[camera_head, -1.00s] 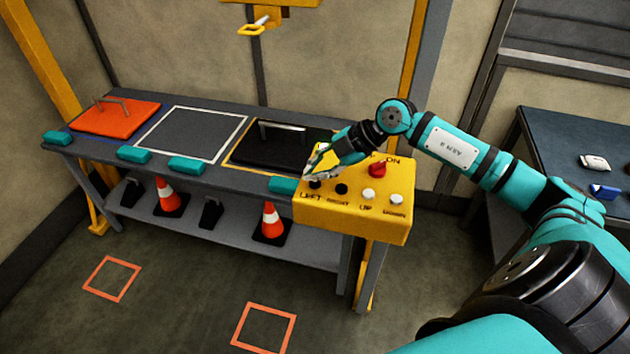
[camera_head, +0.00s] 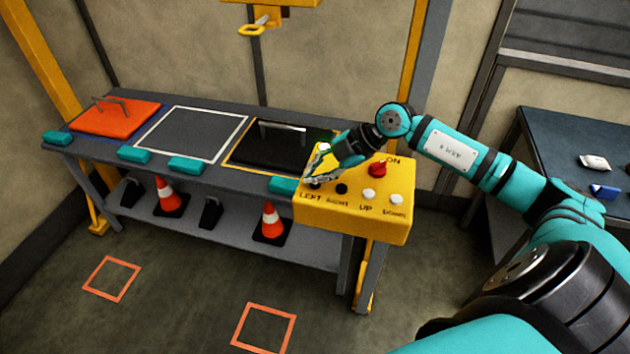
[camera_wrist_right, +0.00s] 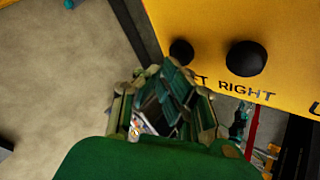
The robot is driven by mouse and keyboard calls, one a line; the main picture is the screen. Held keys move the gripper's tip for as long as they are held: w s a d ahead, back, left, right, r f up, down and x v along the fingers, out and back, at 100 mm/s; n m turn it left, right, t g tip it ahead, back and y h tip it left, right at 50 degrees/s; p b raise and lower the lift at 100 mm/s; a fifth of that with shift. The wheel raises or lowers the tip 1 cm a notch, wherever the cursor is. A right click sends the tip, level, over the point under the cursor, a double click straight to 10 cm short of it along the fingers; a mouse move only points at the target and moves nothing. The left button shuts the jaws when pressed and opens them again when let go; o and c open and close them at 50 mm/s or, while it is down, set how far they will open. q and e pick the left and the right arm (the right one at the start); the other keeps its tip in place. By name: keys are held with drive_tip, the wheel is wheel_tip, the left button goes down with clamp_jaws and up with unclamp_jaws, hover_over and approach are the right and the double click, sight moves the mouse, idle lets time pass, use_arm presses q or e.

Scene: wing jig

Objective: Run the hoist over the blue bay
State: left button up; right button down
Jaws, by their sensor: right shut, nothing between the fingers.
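The yellow hoist (camera_head: 270,4) hangs at the top of the head view, with its hook (camera_head: 253,28) in front of the back wall. The blue-edged bay (camera_head: 72,137) is at the bench's left end, mostly covered by an orange plate (camera_head: 120,118) with a handle. The yellow control box (camera_head: 350,222) at the bench's right end has LEFT, RIGHT, UP and further buttons. My right gripper (camera_head: 312,180) is shut and empty, its tips at the LEFT button. In the wrist view the tips (camera_wrist_right: 172,68) are close to the LEFT button (camera_wrist_right: 182,52); contact is unclear. My left gripper is out of view.
A white-outlined empty bay (camera_head: 190,133) lies mid-bench, beside a black handled plate (camera_head: 268,150) in the yellow-outlined bay. A red knob (camera_head: 377,169) marked ON is on the box. Cones stand on the lower shelf. A side table (camera_head: 560,135) is at right.

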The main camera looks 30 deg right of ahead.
drive_tip(key=shift+f, duration=0.45)
idle(4.7)
drive_tip(key=shift+r, duration=0.1)
idle(1.2)
drive_tip(key=shift+r+p, duration=0.75)
drive_tip(key=shift+r, duration=0.05)
wheel_tip(320, 180, up, 5)
drive_tip(key=p, duration=0.4)
drive_tip(key=shift+r+p, duration=0.1)
drive_tip(key=shift+p, duration=0.25)
